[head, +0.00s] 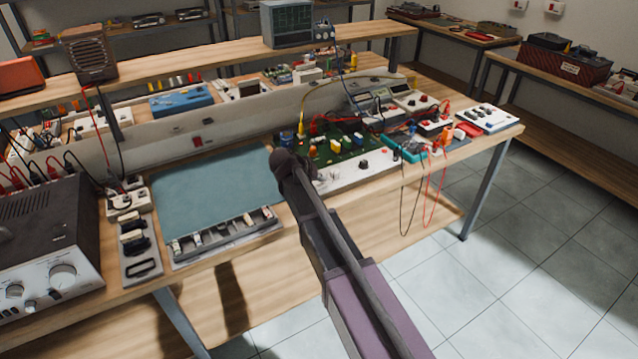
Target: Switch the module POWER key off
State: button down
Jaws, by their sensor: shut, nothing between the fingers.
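A green circuit board module (338,148) with several coloured parts lies on the bench, just beyond the end of my arm. A white panel (350,178) with small dark controls, among them a black knob (363,165), runs along its front edge. The lettering is too small to read, so I cannot tell which control is the POWER key or how it is set. My gripper (308,173) is shut and empty, at the left end of the white panel. The arm partly hides it and the panel's left end. I cannot tell whether it touches the panel.
A blue-green mat (215,190) lies left of my arm, with a parts tray (225,233) before it. A grey rail with a red switch (197,141) runs behind. A teal multimeter (407,148) with hanging leads and a white box (487,117) stand at right. An amplifier (45,245) stands at left.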

aim_at(320, 185)
dwell(0.3)
notch_tip(320, 185, up, 6)
jog(key=p, duration=0.6)
